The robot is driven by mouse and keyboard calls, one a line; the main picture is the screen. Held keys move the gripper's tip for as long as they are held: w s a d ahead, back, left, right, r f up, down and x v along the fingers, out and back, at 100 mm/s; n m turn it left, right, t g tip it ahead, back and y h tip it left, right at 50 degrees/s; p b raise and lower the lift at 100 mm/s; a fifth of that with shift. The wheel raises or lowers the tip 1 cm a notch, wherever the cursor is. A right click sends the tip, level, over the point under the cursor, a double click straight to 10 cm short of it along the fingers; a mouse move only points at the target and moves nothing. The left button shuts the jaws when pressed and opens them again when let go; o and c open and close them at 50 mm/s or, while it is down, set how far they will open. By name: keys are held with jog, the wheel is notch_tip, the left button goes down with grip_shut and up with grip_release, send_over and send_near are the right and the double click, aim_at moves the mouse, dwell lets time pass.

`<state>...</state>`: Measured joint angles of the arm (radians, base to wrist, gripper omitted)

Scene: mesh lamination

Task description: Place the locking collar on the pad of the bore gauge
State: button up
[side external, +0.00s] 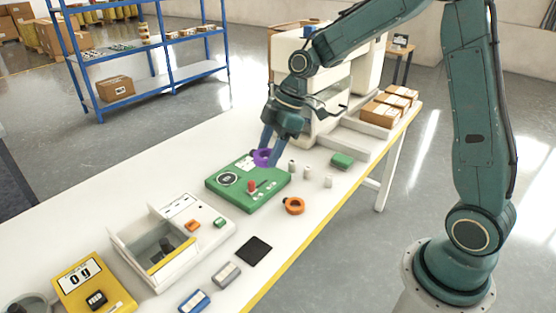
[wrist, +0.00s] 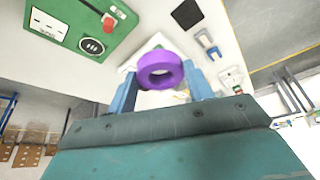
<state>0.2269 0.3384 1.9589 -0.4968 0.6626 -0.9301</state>
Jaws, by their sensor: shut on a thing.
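A purple ring, the likely locking collar (side external: 263,157), is gripped between the blue fingers of my gripper (side external: 270,150). In the wrist view the collar (wrist: 160,70) sits between the fingertips (wrist: 162,82), its hole partly facing the camera. My gripper is shut on it above the back edge of a green instrument box, likely the bore gauge (side external: 225,191). The box has a round dark dial, a pale panel and a red knob. It also shows at upper left in the wrist view (wrist: 120,48). I cannot clearly make out its pad.
A black square mat (side external: 254,251), a white tray machine (side external: 160,275) and a yellow scale (side external: 92,288) stand toward the front left.

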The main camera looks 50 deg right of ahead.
jog(key=w+d+r, duration=0.1)
jog(key=w+d, duration=0.1)
jog(key=w, duration=0.7)
jog(key=w+d+r+m, duration=0.1)
jog(key=w, duration=0.9)
jog(key=shift+d+r+t, duration=0.3)
jog(key=shift+d, duration=0.1)
send_over(227, 179)
jog(key=s+d, duration=0.1)
notch_tip(227, 179, down, 16)
jog(key=shift+r, duration=0.15)
jog(key=shift+f, duration=2.15)
jog(key=shift+f, duration=0.15)
jog(key=o, duration=1)
